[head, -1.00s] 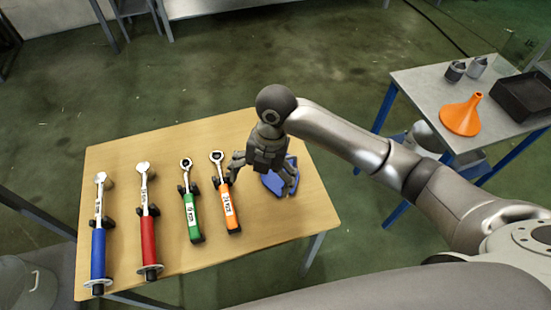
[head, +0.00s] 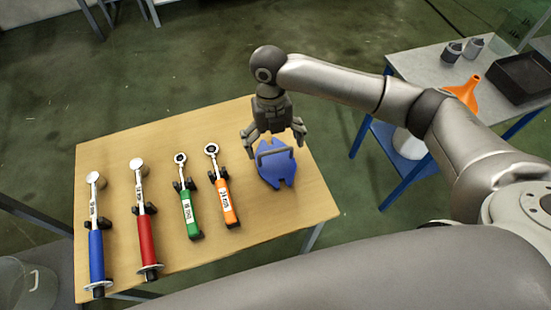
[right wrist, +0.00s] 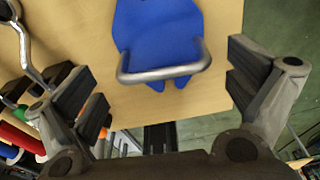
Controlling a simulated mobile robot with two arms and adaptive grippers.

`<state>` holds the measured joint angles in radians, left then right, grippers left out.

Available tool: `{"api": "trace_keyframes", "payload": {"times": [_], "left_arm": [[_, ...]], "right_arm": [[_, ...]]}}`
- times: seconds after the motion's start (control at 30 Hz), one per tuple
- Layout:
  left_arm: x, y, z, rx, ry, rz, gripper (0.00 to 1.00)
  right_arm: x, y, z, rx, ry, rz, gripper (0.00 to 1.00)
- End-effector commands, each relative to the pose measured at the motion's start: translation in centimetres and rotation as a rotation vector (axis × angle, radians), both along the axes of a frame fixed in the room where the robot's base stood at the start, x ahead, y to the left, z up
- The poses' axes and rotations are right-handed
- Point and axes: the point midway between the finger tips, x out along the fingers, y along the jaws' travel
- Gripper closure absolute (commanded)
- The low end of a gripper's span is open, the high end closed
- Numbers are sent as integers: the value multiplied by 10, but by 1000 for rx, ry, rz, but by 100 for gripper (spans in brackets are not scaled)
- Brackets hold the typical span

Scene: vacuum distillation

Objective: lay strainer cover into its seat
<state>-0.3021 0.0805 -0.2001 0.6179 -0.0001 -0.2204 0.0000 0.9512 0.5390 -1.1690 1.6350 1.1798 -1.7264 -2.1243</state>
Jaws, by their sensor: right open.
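The blue cover (head: 277,172), which I take to be the strainer cover, lies flat on the wooden table in the head view. It has notched ends and a grey bar handle (head: 274,153). My right gripper (head: 275,142) is open, pointing down above the cover, with its fingers spread to either side of the handle. In the right wrist view the blue cover (right wrist: 160,30) and its handle (right wrist: 165,73) show between the open, empty fingers (right wrist: 168,85). I cannot see the seat. My left gripper is not in view.
The wooden table (head: 262,222) also holds torque wrenches: blue (head: 96,255), red (head: 147,240), green (head: 190,215) and orange (head: 226,203). A grey side table (head: 427,62) at the right bears an orange funnel (head: 464,92) and a black tray (head: 522,78).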

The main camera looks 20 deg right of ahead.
Motion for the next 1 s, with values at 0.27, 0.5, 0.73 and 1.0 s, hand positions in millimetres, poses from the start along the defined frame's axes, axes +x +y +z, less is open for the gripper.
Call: {"api": "trace_keyframes", "payload": {"times": [0.27,0.5,0.73,1.0], "left_arm": [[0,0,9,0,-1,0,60],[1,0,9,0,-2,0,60],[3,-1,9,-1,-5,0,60],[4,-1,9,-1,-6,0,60]], "right_arm": [[-9,-2,-39,-2,2,0,0],[-9,-2,-46,-1,-1,0,0],[-9,-1,-45,-1,-1,1,19],[-9,-2,-45,-2,1,1,54]]}}
